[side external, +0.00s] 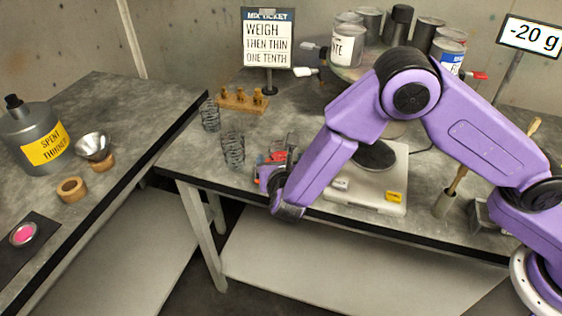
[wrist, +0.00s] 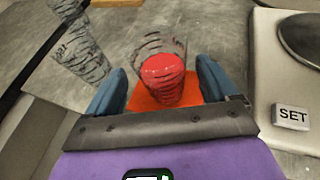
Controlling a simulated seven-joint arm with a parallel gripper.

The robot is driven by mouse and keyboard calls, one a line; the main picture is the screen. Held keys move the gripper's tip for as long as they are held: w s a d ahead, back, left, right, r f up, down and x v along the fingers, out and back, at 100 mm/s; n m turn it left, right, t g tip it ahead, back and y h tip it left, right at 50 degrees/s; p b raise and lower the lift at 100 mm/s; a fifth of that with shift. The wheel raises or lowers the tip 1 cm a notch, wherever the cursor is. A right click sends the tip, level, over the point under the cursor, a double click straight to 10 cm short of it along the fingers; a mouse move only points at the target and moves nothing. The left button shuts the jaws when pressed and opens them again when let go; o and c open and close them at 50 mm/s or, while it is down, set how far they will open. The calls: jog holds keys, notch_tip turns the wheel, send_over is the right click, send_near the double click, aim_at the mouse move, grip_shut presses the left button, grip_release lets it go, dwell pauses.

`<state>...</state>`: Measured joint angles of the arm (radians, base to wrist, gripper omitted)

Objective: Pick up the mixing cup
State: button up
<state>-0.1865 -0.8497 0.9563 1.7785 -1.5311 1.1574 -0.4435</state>
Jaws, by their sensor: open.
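A clear cup with dark printed markings and red contents (wrist: 163,72) stands upright on an orange-red mat (wrist: 146,103) in the wrist view. My gripper (wrist: 160,85) is open, with one blue finger on each side of this cup; I cannot tell whether either finger touches it. In the side view my gripper (side external: 276,178) is low over the table beside the scale and hides most of the cup. Two more clear marked cups, a front one (side external: 232,148) and a rear one (side external: 210,115), stand to the left and look empty.
A wooden block with brass pieces (side external: 243,100), a ticket sign (side external: 268,40) and several cans (side external: 398,25) stand behind. The left bench holds a thinner can (side external: 35,138) and a funnel (side external: 94,146).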

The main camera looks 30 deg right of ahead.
jog(key=shift+x, duration=1.5)
jog(key=shift+s, duration=0.1)
jog(key=c, duration=1.2)
jog(key=shift+o, duration=0.2)
jog(key=shift+r, duration=0.1)
